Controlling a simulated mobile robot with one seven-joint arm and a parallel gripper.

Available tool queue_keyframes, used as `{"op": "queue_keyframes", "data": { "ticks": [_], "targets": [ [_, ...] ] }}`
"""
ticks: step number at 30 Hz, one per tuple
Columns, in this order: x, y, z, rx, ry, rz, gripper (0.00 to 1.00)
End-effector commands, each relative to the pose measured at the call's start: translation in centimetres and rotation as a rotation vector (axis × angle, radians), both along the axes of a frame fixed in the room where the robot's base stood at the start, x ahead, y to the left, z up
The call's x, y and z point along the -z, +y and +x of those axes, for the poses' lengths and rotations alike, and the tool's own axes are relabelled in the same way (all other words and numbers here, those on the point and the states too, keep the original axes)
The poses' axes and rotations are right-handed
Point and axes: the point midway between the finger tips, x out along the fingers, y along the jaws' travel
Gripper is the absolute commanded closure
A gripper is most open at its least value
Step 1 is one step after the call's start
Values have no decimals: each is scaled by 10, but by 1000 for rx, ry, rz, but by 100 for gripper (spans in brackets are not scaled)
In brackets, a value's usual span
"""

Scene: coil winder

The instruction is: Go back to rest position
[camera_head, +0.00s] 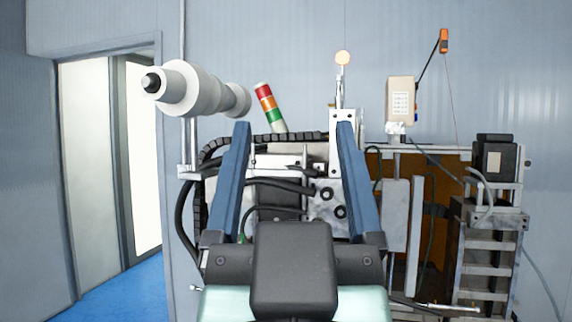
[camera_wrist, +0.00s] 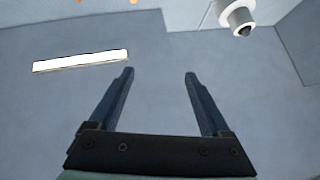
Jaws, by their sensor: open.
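My gripper (camera_head: 293,130) stands in the middle of the head view, its two blue fingers pointing up and spread wide apart. Nothing is between the fingers. The coil winder (camera_head: 328,200) is behind the fingers and partly hidden by them and by the dark gripper body. In the wrist view my gripper (camera_wrist: 158,76) is open and empty against a plain grey-blue surface. A white roll (camera_head: 185,88) on the winder is to the left of the fingers; a white cylindrical part also shows at the top right of the wrist view (camera_wrist: 236,14).
A red, orange and green signal light (camera_head: 269,108) leans behind the left finger. A control box (camera_head: 401,100) and a metal frame with a dark motor (camera_head: 494,158) stand at the right. An open doorway (camera_head: 110,150) and blue floor (camera_head: 125,295) are at the left.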

Motion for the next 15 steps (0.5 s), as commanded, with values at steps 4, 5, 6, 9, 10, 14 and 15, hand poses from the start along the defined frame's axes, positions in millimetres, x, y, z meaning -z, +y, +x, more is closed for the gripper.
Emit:
{"op": "queue_keyframes", "data": {
  "ticks": [4,5,6,9,10,14,15],
  "targets": [
    [-21,5,-23,-14,-97,0,18],
    [-22,6,-25,-14,-103,0,18],
    [-23,6,-25,-15,-106,0,18],
    [-22,6,-25,-14,-103,0,18],
    [-22,5,-25,-14,-103,0,18],
    [-22,5,-24,-14,-101,0,18],
    [-21,5,-24,-14,-100,0,18]
  ]
}}
